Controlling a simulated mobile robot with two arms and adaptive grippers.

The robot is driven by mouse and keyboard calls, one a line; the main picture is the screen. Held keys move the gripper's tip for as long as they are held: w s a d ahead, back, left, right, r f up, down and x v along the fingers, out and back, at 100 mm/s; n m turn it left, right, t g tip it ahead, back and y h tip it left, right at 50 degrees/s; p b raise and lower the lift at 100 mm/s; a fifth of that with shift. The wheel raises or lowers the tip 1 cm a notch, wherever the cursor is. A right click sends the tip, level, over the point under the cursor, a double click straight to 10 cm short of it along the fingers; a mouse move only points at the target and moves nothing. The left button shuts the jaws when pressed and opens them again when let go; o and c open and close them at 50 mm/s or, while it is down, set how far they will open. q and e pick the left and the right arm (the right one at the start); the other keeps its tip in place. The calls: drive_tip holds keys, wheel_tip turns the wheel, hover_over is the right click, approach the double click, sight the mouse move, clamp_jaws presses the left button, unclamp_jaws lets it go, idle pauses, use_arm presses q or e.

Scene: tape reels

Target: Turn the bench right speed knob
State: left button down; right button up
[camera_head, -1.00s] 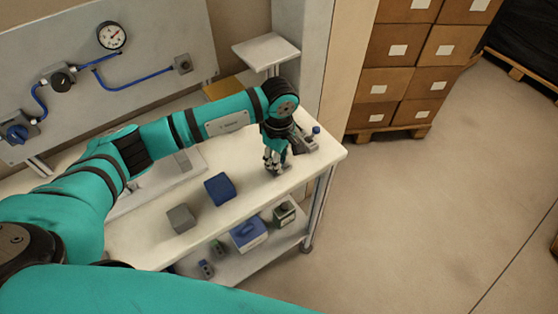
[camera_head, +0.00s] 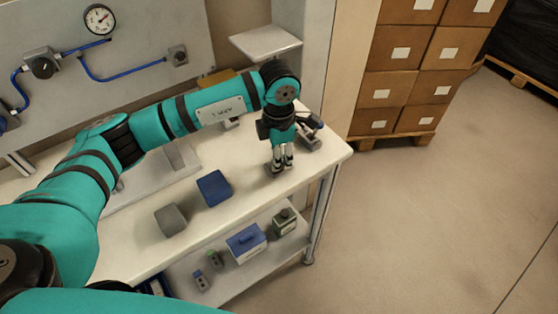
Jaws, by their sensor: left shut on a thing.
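My left gripper (camera_head: 281,166) points down at the right end of the white bench (camera_head: 245,152). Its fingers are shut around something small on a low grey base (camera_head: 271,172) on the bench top. This fits the right speed knob, but the fingers hide the knob itself, so its angle cannot be seen. My right gripper is out of view.
A grey device with a blue part (camera_head: 309,138) stands just behind the gripper. A blue block (camera_head: 214,188) and a grey block (camera_head: 170,219) lie to the left. The lower shelf holds a blue-and-white box (camera_head: 246,243). Stacked cartons (camera_head: 402,85) stand beyond.

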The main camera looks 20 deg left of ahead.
use_arm(q)
drive_tip(key=n+b, duration=0.1)
drive_tip(key=n, duration=0.2)
drive_tip(key=shift+n+b, duration=0.3)
drive_tip(key=shift+n, duration=0.5)
drive_tip(key=c, duration=1.1)
unclamp_jaws()
drive_tip(key=shift+c, duration=0.2)
drive_tip(key=shift+r, duration=0.25)
wheel_tip(320, 180, up, 12)
drive_tip(key=shift+f, duration=0.2)
